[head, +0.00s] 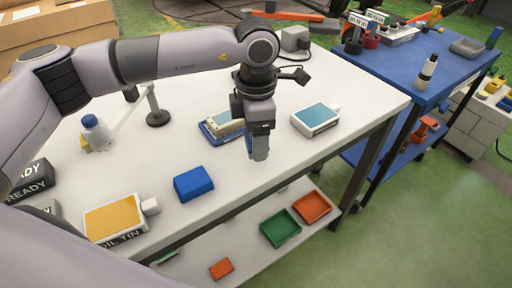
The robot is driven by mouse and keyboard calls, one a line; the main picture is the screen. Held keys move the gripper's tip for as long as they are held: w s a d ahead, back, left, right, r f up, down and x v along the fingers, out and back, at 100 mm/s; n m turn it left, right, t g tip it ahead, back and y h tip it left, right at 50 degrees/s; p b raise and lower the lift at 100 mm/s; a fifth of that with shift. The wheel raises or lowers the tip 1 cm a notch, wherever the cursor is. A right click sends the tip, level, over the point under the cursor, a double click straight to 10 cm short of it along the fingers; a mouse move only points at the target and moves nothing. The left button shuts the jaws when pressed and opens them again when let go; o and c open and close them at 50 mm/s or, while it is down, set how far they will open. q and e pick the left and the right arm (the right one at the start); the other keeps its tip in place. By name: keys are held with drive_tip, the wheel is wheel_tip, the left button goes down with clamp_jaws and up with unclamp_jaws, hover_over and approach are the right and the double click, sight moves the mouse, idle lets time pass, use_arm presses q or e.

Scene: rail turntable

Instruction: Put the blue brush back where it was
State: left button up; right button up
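A blue block-shaped thing (193,183) lies on the white table near its front edge; I cannot tell whether it is the blue brush. A flat blue thing (212,134) with a cream part on top lies further back, partly hidden by my gripper; it could also be the brush. My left gripper (260,155) points down over the table between that thing and a white tin with a blue face (316,117). Its fingers are seen nearly side-on, so the gap does not show, and I see nothing clearly held. My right gripper is not in view.
The white table (240,195) also holds a yellow-faced oil tin (115,218), a blue-capped bottle (94,130) and black READY blocks (32,182). Green (281,229) and orange (312,207) trays sit on the shelf below. A blue cart (400,73) stands at right.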

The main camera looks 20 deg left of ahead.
use_arm(q)
wheel_tip(320, 180, down, 4)
drive_tip(key=shift+f, duration=0.3)
drive_tip(key=o, duration=1)
drive_tip(key=shift+r, duration=0.15)
wheel_tip(320, 180, up, 12)
drive_tip(key=shift+r+b, duration=0.1)
drive_tip(key=shift+b, duration=0.45)
drive_tip(key=shift+s, duration=0.1)
